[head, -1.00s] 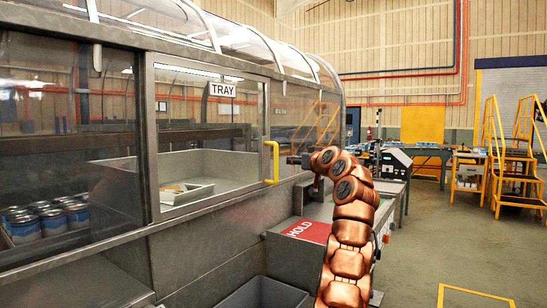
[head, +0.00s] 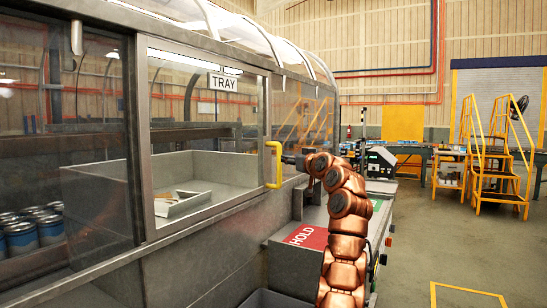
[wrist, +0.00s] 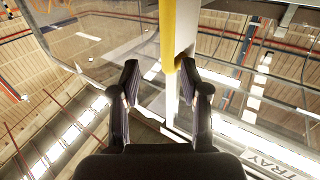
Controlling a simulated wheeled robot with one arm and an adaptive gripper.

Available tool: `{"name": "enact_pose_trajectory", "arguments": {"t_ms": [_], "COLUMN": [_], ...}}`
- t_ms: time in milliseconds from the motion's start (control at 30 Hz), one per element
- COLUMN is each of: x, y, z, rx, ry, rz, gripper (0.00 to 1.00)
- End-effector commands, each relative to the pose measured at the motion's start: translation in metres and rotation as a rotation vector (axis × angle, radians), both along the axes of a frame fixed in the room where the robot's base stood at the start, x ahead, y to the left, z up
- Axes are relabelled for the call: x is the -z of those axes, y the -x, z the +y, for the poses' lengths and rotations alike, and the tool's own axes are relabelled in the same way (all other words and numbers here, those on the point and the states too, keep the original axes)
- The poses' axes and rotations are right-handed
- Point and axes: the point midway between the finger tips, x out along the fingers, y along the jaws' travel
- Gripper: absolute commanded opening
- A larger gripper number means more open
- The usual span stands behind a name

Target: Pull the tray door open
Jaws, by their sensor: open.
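The tray door (head: 205,125) is a clear framed panel with a TRAY sign (head: 222,82), and it stands shut across its opening in the head view. Its yellow handle (head: 273,165) is upright on the door's right edge. My gripper (head: 285,160) is at the handle in the head view. In the wrist view my gripper (wrist: 160,85) is open, and the yellow handle (wrist: 168,35) lies ahead of and between its two dark fingers. I cannot tell whether a finger touches the handle. Behind the glass is a pale tray (head: 185,203) with small items in it.
A grey counter with a red HOLD pad (head: 307,237) lies below and right of the door. Several cans (head: 30,230) stand behind the left glass. A grey bin (head: 270,299) is at the bottom. Open floor (head: 440,240) lies to the right, before yellow steps (head: 495,160).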

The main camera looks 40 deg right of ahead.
Motion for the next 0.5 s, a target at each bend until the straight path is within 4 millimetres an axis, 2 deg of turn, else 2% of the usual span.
{"name": "enact_pose_trajectory", "arguments": {"t_ms": [200,500], "x": [-0.001,-0.002], "y": [-0.026,-0.052], "z": [0.004,-0.004], "rx": [-0.018,-0.017], "ry": [-0.005,-0.003], "rz": [0.004,0.003], "gripper": [0.45,0.45]}}
